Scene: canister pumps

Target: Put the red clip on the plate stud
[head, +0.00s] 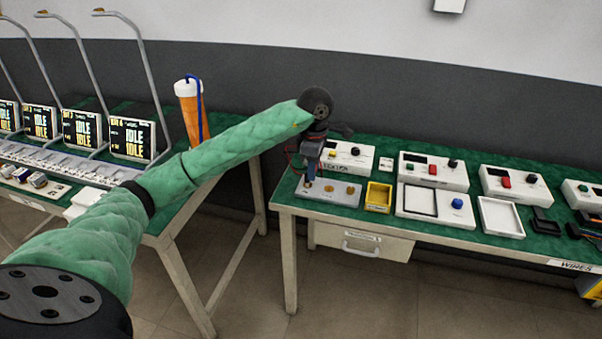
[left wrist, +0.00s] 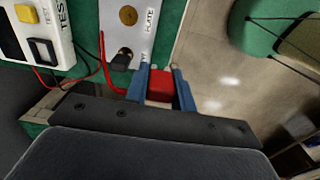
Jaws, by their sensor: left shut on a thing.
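My left gripper (head: 309,176) is over the left end of the grey plate (head: 338,199) on the right-hand bench. In the left wrist view its blue fingers (left wrist: 160,76) are shut on the red clip (left wrist: 160,86). The plate, lettered "PLATE", also shows in the left wrist view (left wrist: 143,12), with a brass stud (left wrist: 128,15) and a second stud (left wrist: 125,51) nearer the fingers. The clip looks beside the plate's end, apart from the studs. A black piece (left wrist: 120,62) sits close to the nearer stud; I cannot tell if they touch. My right gripper is out of view.
A white test box (head: 345,158) stands behind the plate, with a red wire (left wrist: 103,60) running near the left finger. A yellow tray (head: 378,197) is right of the plate. An orange cylinder (head: 189,112) stands on the left bench. A gap separates the benches.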

